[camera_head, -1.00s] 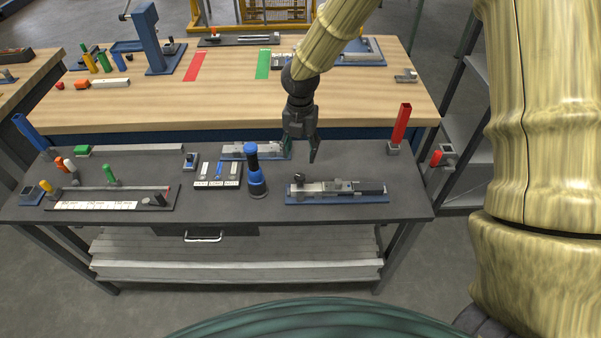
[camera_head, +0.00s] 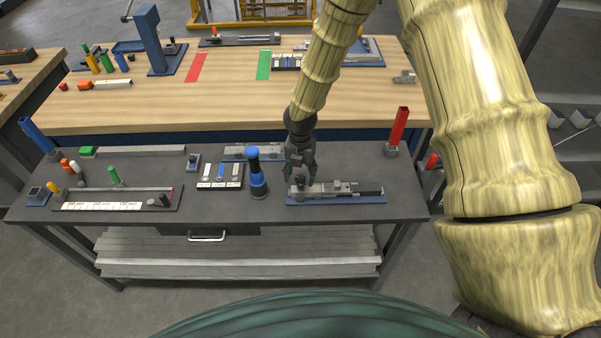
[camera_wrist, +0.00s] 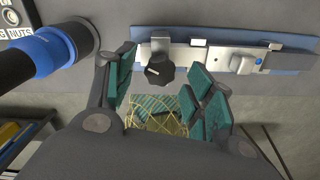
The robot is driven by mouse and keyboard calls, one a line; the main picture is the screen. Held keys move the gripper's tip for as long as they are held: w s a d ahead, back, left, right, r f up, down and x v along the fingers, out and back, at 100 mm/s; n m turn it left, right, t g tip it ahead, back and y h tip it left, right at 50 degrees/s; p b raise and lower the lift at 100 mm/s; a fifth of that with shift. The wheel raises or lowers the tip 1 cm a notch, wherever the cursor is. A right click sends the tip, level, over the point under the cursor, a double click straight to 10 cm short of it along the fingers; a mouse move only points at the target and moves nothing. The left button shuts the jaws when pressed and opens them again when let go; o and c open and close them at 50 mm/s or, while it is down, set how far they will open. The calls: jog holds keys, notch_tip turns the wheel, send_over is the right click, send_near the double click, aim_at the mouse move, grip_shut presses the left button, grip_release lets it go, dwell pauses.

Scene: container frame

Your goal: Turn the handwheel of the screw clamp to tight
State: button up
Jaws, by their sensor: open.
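The screw clamp (camera_head: 340,190) is a grey metal device on a blue base plate at the front right of the dark bench. In the wrist view its silver body (camera_wrist: 230,60) lies along the blue plate. Its handwheel (camera_wrist: 160,70) is a black lobed knob with a small pale mark, at the clamp's left end. My gripper (camera_head: 299,178) is at that left end, pointing down. I see no contact. The gripper hides the handwheel in the head view.
A blue-and-black cylinder (camera_head: 257,178) stands close to the left of my gripper; it also shows in the wrist view (camera_wrist: 52,50). Behind is another blue-based fixture (camera_head: 250,152). A red upright post (camera_head: 398,127) stands at right. The bench right of the clamp is clear.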

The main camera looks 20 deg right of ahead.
jog(key=shift+f, duration=0.5)
jog(key=c, duration=1)
jog(key=shift+c, duration=0.2)
